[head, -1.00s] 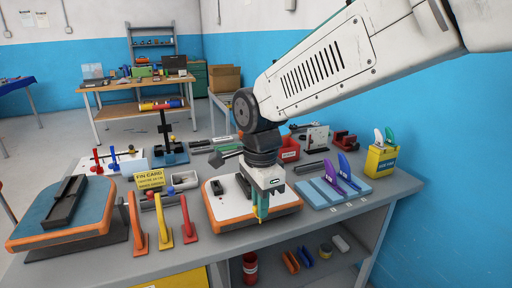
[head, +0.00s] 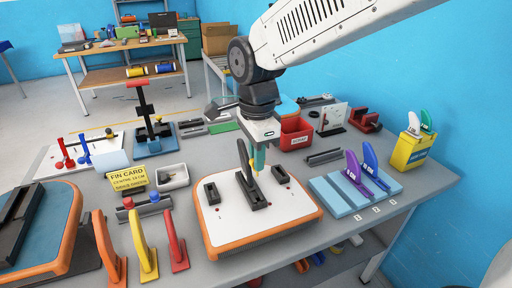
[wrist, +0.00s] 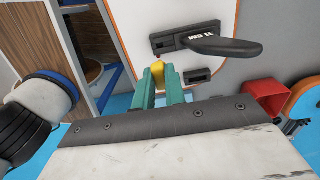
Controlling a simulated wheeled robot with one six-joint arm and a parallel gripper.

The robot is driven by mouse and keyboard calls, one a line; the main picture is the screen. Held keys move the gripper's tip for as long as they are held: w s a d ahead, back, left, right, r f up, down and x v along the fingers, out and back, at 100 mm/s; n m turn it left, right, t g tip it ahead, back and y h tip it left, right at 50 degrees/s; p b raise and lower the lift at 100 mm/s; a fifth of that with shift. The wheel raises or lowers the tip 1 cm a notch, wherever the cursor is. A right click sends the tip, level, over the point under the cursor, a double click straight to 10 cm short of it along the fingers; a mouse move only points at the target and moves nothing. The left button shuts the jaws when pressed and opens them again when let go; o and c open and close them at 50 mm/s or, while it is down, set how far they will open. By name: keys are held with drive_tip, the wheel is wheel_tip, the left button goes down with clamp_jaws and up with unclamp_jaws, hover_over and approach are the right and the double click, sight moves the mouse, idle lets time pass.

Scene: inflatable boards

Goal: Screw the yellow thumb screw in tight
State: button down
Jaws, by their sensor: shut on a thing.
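My gripper (head: 258,175) points down over the white board with the orange rim (head: 228,222). Its green fingers are shut on the yellow thumb screw (wrist: 158,68), whose yellow top shows between them in the wrist view. A black fin (head: 243,160), marked "11 CM" in the wrist view (wrist: 215,44), stands in the long black centre box (head: 255,200) of the board.
Two small side boxes (head: 210,192) flank the centre box. Orange, yellow and red fins (head: 176,245) stand at the front left. A blue rack with purple and blue fins (head: 365,175) is on the right. A red bin (head: 296,133) stands behind the gripper.

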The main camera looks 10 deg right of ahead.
drive_tip(key=shift+d, duration=0.1)
drive_tip(key=shift+f, duration=0.15)
drive_tip(key=shift+f, duration=2.75)
drive_tip(key=shift+f, duration=1.55)
drive_tip(key=c, duration=1.4)
unclamp_jaws()
drive_tip(key=shift+o, duration=0.2)
wheel_tip(320, 180, up, 8)
drive_tip(key=shift+f, duration=0.1)
